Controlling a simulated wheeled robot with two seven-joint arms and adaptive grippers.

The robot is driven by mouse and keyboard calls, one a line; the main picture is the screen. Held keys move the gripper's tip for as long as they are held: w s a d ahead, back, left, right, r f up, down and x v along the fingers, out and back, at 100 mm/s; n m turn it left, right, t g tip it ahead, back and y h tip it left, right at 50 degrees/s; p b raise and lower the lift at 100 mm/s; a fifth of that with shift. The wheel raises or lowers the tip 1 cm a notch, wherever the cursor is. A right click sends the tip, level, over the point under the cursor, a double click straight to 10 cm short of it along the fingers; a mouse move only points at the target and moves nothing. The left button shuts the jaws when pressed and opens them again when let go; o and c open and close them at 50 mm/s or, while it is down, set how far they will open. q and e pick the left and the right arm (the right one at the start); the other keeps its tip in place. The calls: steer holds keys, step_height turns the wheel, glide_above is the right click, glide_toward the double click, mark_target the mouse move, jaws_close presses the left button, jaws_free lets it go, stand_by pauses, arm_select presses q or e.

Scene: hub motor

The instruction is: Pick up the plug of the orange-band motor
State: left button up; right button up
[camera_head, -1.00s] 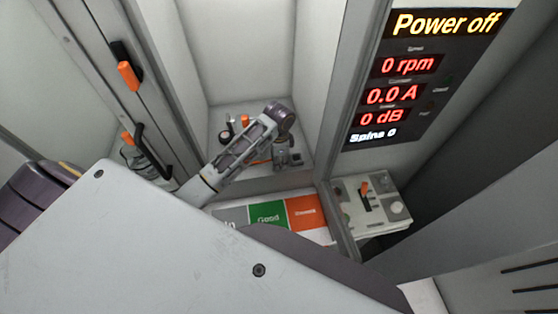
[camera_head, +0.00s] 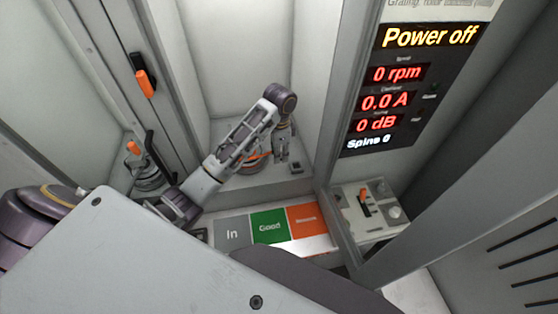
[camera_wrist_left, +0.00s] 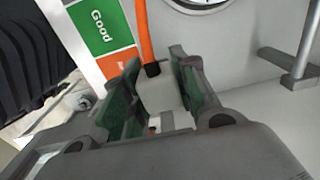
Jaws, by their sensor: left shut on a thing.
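My left gripper (camera_head: 282,150) is low in the bay in the head view. In the left wrist view my left gripper (camera_wrist_left: 155,72) has its green-padded fingers closed on both sides of a pale grey plug (camera_wrist_left: 157,92). An orange cable (camera_wrist_left: 145,32) runs from the plug's dark collar to the top edge. A round, pale rim at the top of the wrist view may be the motor (camera_wrist_left: 200,4). In the head view an orange-marked round part (camera_head: 252,160) shows beside the gripper, partly hidden by my arm. My right gripper is not in view.
A mat with grey, green "Good" and orange fields (camera_head: 268,227) lies in front of the bay. A small dark socket-like block (camera_head: 296,167) sits right of the gripper. A control box (camera_head: 368,210) and a "Power off" display (camera_head: 432,36) stand right. A fixture with an orange knob (camera_head: 134,147) stands left.

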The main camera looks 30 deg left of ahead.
arm_select(q)
steer(key=shift+r, duration=0.35)
steer(key=shift+w+d, duration=0.15)
steer(key=shift+w, duration=0.05)
stand_by(0.9)
steer(key=shift+w+d+f, duration=0.5)
steer(key=shift+w+d, duration=0.25)
steer(key=shift+w, duration=0.05)
steer(key=shift+w+d+f, duration=0.55)
steer(key=shift+w+d, duration=0.25)
steer(key=shift+w+d+f, duration=0.5)
steer(key=shift+w+d, duration=0.25)
steer(key=shift+w, duration=0.05)
steer(key=shift+f, duration=2.5)
stand_by(1.7)
